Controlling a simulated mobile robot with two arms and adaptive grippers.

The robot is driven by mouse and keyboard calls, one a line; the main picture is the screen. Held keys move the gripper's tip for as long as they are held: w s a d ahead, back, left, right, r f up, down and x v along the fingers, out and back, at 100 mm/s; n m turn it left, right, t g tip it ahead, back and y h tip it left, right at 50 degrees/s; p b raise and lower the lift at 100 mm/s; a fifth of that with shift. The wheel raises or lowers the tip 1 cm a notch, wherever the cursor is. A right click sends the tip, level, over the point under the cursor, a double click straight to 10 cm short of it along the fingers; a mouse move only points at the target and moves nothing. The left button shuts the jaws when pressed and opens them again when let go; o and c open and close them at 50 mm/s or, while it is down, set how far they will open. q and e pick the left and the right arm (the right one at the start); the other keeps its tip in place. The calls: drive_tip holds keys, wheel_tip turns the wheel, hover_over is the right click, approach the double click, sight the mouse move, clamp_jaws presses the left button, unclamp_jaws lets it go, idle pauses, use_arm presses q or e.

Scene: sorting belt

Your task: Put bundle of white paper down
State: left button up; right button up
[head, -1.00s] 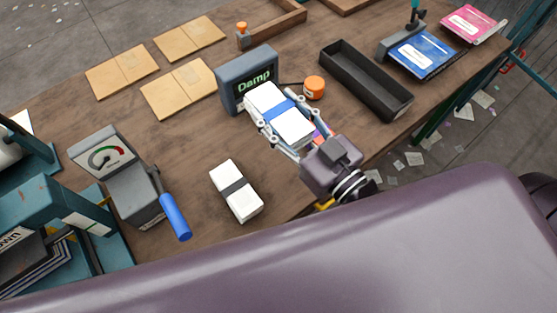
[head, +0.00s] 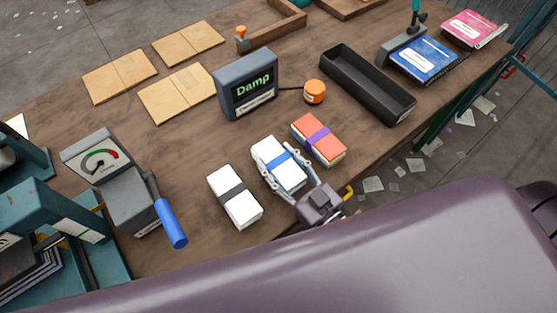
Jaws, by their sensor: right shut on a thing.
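A bundle of white paper with a blue band (head: 279,163) is between the fingers of my right gripper (head: 282,172), which is shut on it. It is low over or on the wooden table; I cannot tell whether it touches the wood. A second white bundle with a dark grey band (head: 235,196) lies on the table just left of it. A red-orange bundle with a purple band (head: 318,139) lies to its right. My left gripper is not in view.
A meter reading "Damp" (head: 246,84) stands behind, with an orange puck (head: 314,92) beside it. A black tray (head: 366,84) is at the right. A gauge device with a blue handle (head: 122,183) is at the left. Tan folders (head: 178,92) lie at the back left.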

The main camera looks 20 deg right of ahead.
drive_tip(key=shift+f, duration=0.1)
drive_tip(key=shift+f, duration=0.15)
drive_tip(key=o, duration=1.4)
drive_tip(key=shift+f, duration=0.1)
